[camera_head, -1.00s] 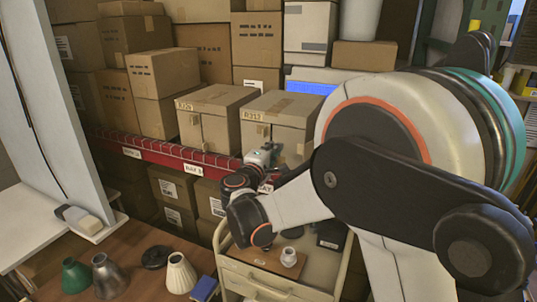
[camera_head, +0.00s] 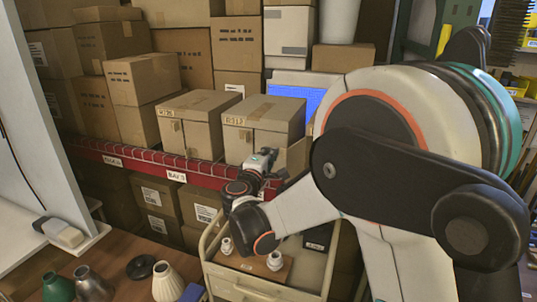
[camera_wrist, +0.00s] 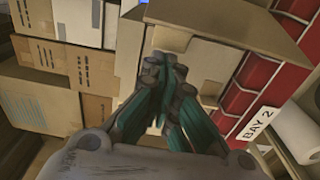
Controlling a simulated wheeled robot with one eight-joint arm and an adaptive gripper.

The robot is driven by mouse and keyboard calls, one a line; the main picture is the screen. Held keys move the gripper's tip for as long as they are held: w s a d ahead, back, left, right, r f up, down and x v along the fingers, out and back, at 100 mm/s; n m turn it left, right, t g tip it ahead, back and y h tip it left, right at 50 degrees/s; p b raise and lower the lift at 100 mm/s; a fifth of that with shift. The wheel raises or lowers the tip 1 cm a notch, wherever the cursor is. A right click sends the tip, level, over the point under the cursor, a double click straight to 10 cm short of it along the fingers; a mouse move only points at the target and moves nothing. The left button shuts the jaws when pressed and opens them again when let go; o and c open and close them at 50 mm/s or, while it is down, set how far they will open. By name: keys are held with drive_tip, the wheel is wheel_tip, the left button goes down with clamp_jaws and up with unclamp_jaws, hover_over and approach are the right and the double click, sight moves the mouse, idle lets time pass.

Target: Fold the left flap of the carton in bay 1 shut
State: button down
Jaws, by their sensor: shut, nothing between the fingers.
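My gripper (camera_head: 283,174) is at the front edge of the shelf, just right of and in front of a closed, taped carton (camera_head: 249,139). It also shows in the wrist view (camera_wrist: 163,66), with its dark fingers together and nothing between them. A tan cardboard panel (camera_head: 298,155), which looks like a raised flap, stands just beyond the gripper. In the wrist view a broad tan panel (camera_wrist: 235,22) slants across the top right, and the fingers overlap a carton face (camera_wrist: 195,70). I cannot tell whether they touch it. The bay 1 label and most of its carton are hidden behind my arm.
The red shelf edge (camera_head: 135,163) carries bay labels; one reading BAY 2 (camera_wrist: 257,122) shows in the wrist view. Another closed carton (camera_head: 190,122) stands to the left. Below, a cart (camera_head: 225,278) holds white fittings (camera_head: 275,261). Stacked boxes fill the back.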

drive_tip(key=shift+s+d+n+y, duration=0.3)
drive_tip(key=shift+s+y, duration=0.15)
drive_tip(key=shift+y, duration=0.05)
drive_tip(key=shift+s+d+n+y+b, duration=2.05)
drive_tip(key=shift+s+d+n+y, duration=0.95)
drive_tip(key=shift+d+y, duration=1.45)
drive_tip(key=w+d+b, duration=0.2)
drive_tip(key=d, duration=0.9)
drive_tip(key=shift+d+t+b, duration=0.2)
drive_tip(key=shift+t+b, duration=0.1)
drive_tip(key=shift+b, duration=0.1)
drive_tip(key=shift+w+d+r, duration=0.1)
drive_tip(key=shift+w+d, duration=0.2)
drive_tip(key=shift+d, duration=0.1)
drive_tip(key=shift+a, duration=0.1)
